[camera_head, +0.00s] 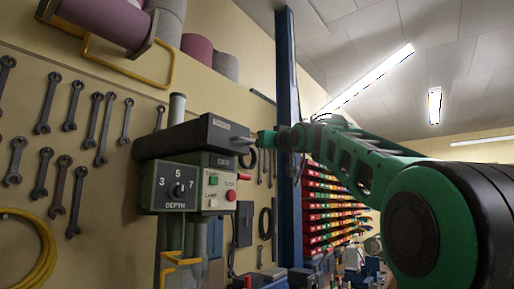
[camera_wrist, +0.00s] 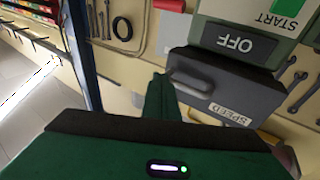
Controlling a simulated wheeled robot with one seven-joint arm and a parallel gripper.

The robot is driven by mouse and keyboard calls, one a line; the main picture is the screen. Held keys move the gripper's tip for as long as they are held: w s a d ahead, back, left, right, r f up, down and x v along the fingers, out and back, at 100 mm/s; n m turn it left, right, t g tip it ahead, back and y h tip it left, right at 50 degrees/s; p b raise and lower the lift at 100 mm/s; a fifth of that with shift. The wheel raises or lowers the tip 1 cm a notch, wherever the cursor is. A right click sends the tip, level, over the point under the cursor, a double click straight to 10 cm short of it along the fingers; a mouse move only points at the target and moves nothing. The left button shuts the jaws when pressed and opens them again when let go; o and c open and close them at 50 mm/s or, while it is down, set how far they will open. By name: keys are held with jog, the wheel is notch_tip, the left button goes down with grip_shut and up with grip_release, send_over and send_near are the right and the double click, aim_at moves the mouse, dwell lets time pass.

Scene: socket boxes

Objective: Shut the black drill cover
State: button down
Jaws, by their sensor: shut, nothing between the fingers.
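The black drill cover (camera_head: 195,137) sits on top of the green drill press head (camera_head: 175,187), with a SPEED label and a small grey handle on its front. I cannot tell whether it is fully down. My gripper (camera_head: 264,139) is shut and empty, just right of the cover's front end, beside the handle. In the wrist view the cover (camera_wrist: 222,92) is upside down, and my green gripper fingers (camera_wrist: 160,92) are close to its grey handle (camera_wrist: 190,83). I cannot tell whether they touch it.
A panel with START and STOP buttons (camera_head: 219,191) is below the cover. Wrenches (camera_head: 72,105) hang on the left wall. A blue post (camera_head: 288,110) and red bins (camera_head: 325,205) stand behind my arm. Rolls (camera_head: 110,18) are on a shelf above.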

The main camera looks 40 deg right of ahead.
jog(key=s+d+f, duration=0.2)
jog(key=s+d, duration=0.1)
jog(key=s, duration=0.9)
jog(key=shift+s+d, duration=0.35)
jog(key=shift+s, duration=0.05)
jog(key=a+f+m+g+y, duration=0.25)
jog(key=f+g, duration=0.65)
jog(key=f, duration=2.8)
jog(key=s+a+f+g, duration=0.3)
jog(key=s+a+f, duration=0.1)
jog(key=s+f, duration=0.3)
jog(key=s+a+f+m+g+y, duration=0.1)
jog(key=s+a+f+g, duration=0.3)
jog(key=s+f, duration=0.4)
jog(key=s+a+f+g+y, duration=0.1)
jog(key=s+a+f+g, duration=0.2)
jog(key=s+f, duration=0.4)
notch_tip(320, 180, down, 6)
jog(key=shift+s+a+r+g, duration=0.1)
jog(key=shift+s+a+g, duration=0.25)
jog(key=shift+a, duration=0.55)
